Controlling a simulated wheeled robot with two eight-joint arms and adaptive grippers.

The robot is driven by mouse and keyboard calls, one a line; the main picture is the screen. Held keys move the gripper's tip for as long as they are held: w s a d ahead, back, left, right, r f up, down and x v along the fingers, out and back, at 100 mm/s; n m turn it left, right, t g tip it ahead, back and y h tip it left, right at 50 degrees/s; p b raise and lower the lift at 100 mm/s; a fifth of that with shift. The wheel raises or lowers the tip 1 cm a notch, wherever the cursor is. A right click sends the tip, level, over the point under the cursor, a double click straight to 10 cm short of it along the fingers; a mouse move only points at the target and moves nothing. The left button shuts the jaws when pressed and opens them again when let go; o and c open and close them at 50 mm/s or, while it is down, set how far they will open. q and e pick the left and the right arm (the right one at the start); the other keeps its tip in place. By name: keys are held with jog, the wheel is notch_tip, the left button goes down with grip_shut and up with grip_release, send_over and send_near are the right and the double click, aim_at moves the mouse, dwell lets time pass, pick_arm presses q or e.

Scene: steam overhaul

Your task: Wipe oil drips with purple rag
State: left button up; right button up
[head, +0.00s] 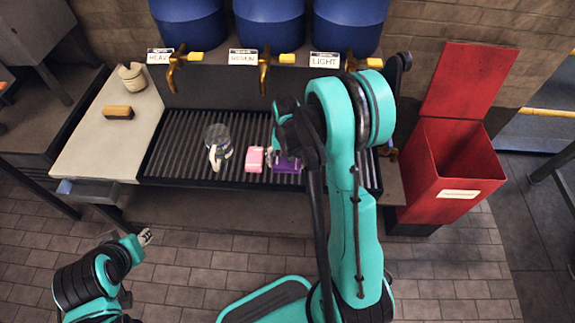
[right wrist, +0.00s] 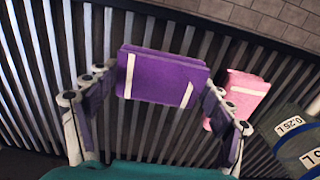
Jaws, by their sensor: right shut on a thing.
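The purple rag (head: 287,163) is a folded block at the right part of the slatted drip tray (head: 185,178), partly hidden by my right arm. In the right wrist view the purple rag (right wrist: 165,78) lies between the two fingers of my right gripper (right wrist: 155,88), which is shut on it. In the head view my right gripper is mostly hidden behind its arm. My left gripper (head: 145,237) is empty, low at the left in front of the bench; its finger opening is too small to judge. I cannot make out oil drips on the slats.
A pink folded rag (head: 254,158) lies just left of the purple one. A clear jug (head: 217,145) stands on the tray. Blue drums (head: 270,25) with brass taps (head: 264,75) are behind. A red open bin (head: 450,175) stands right. A brush (head: 118,113) lies on the left counter.

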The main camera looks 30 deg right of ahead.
jog(key=r, duration=0.1)
jog(key=r+p, duration=0.1)
jog(key=shift+s+d+r, duration=0.25)
jog(key=shift+r, duration=0.05)
jog(key=shift+w+a+r+p, duration=0.1)
jog(key=shift+r+p, duration=0.4)
jog(key=shift+r, duration=0.2)
pick_arm(q)
jog(key=shift+s+r+p, duration=0.25)
jog(key=shift+r+p, duration=0.25)
jog(key=shift+r, duration=0.7)
jog(key=shift+s+r+p, duration=0.2)
jog(key=shift+r+p, duration=0.25)
jog(key=shift+r, duration=0.7)
pick_arm(e)
jog(key=shift+r, duration=1.45)
